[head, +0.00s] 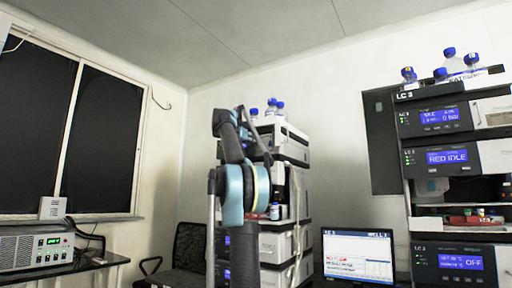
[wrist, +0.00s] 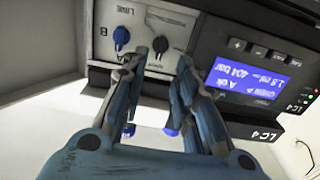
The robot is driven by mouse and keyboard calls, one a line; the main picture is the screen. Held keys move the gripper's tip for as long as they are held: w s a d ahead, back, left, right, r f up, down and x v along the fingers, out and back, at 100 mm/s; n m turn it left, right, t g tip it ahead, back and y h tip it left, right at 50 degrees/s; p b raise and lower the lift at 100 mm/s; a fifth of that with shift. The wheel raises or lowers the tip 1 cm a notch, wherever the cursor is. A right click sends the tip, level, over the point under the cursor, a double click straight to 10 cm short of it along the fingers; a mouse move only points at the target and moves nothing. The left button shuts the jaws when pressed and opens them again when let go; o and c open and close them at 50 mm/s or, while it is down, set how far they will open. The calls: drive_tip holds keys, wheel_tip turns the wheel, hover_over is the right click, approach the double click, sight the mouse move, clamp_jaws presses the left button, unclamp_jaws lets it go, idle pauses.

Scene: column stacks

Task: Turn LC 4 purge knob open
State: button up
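The LC 4 module fills the upper part of the wrist view, which is upside down; its label (wrist: 263,134) is at the right, beside a lit blue display (wrist: 248,79) that seems to read 404 bar. I cannot tell which is the purge knob. My gripper (wrist: 168,58) is open and empty, its fingers in front of the panel. The dark blue knob is outside the fingers, just left of the left finger.
In the head view, my arm stands before the centre instrument stack (head: 296,240), with blue-capped bottles (head: 275,106) on top. Another stack (head: 452,226) is at right, a monitor (head: 357,250) between them. A chair (head: 187,250) and grey box (head: 35,248) are at left.

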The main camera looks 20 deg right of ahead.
sight(260, 144)
drive_tip(key=shift+x, duration=3.35)
drive_tip(key=shift+c, duration=0.6)
clamp_jaws()
drive_tip(key=shift+a, duration=0.1)
